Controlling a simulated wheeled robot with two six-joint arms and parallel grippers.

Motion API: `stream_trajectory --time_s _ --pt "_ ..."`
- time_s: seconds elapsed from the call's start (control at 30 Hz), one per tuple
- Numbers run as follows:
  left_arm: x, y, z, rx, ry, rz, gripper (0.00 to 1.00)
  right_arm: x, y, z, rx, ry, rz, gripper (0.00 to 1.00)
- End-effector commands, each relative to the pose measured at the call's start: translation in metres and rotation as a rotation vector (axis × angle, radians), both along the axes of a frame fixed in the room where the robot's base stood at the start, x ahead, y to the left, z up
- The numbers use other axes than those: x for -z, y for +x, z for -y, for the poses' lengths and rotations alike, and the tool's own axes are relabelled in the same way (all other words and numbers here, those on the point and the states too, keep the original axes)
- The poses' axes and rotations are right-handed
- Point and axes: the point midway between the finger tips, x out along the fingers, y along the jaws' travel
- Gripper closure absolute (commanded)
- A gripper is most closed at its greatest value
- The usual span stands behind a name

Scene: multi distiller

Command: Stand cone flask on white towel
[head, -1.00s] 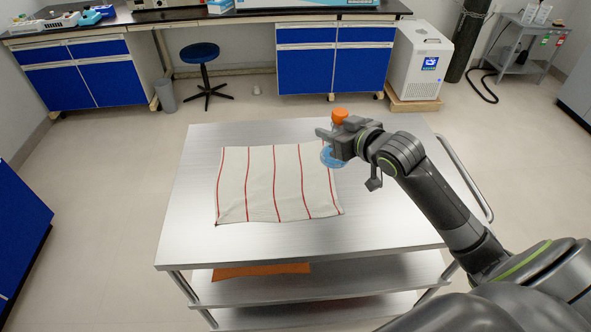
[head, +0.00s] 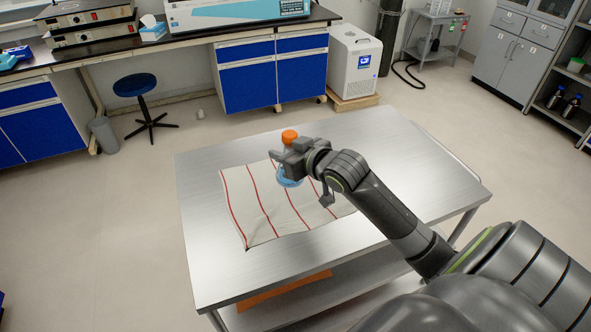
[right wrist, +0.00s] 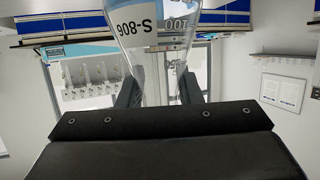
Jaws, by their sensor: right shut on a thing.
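The cone flask has an orange stopper (head: 289,136) and a blue bottom (head: 290,182). It looks upright. My right gripper (head: 284,157) is shut on its neck and hides much of its upper part. In the right wrist view, the clear flask (right wrist: 157,32) with printed marks is between the two dark fingers (right wrist: 160,88). The white towel (head: 262,222) with red stripes lies on the steel cart. The flask appears in front of the towel's back part; I cannot tell whether its base touches the cloth. My left gripper is not in view.
The steel cart top (head: 370,145) is bare around the towel. An orange thing (head: 285,290) lies on the shelf below. A blue stool (head: 135,85) and the lab bench stand behind, apart from the cart.

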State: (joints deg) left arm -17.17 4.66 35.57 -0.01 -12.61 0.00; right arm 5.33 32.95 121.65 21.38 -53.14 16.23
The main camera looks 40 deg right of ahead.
Motion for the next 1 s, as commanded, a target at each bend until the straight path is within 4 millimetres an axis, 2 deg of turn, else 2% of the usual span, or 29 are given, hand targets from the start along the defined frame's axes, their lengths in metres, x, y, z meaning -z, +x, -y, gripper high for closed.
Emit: stream_trajectory --time_s 0.03,0.13,0.27,0.5,0.77,1.0 --pt "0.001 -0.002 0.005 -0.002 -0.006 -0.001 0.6 0.01 -0.001 0.0 0.001 0.003 -0.003 0.94" --pt "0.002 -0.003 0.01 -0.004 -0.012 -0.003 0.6 0.02 0.0 0.0 -0.001 0.001 0.0 0.94" --pt "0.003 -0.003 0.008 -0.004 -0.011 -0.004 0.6 0.029 0.0 0.0 0.0 0.001 0.0 0.94" --pt "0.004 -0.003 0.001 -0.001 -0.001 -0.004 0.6 0.06 0.0 0.0 0.001 0.002 0.0 0.94" --pt "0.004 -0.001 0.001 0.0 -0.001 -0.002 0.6 0.061 0.0 0.0 -0.001 -0.002 0.002 0.94" --pt "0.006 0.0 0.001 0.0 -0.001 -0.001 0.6 0.069 -0.001 0.0 0.0 -0.001 0.0 0.94"
